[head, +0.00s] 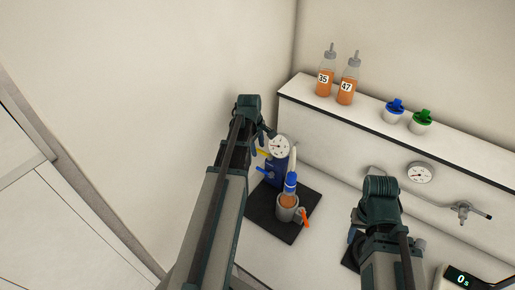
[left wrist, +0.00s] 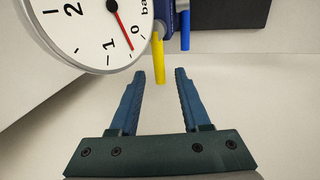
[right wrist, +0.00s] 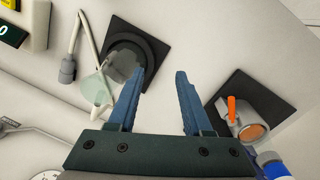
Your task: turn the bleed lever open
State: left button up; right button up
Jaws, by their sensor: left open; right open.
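In the left wrist view, the yellow lever (left wrist: 158,58) points down toward the gap between the fingertips of my open left gripper (left wrist: 160,76); contact is not clear. The blue lever (left wrist: 185,30) is just right of it. The gauge (left wrist: 90,30) fills the upper left, its red needle near 0. My right gripper (right wrist: 160,75) is open and empty.
A metal cup (head: 287,212) with an orange handle and a blue-capped bottle (head: 291,182) stand before the device. Bottles 35 (head: 323,84) and 47 (head: 346,88) and two capped cups are on the ledge (head: 440,148). A clear vessel (right wrist: 97,88) sits near my right gripper.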

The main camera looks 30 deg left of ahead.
pick_arm(q)
grip_shut()
dwell(1.3)
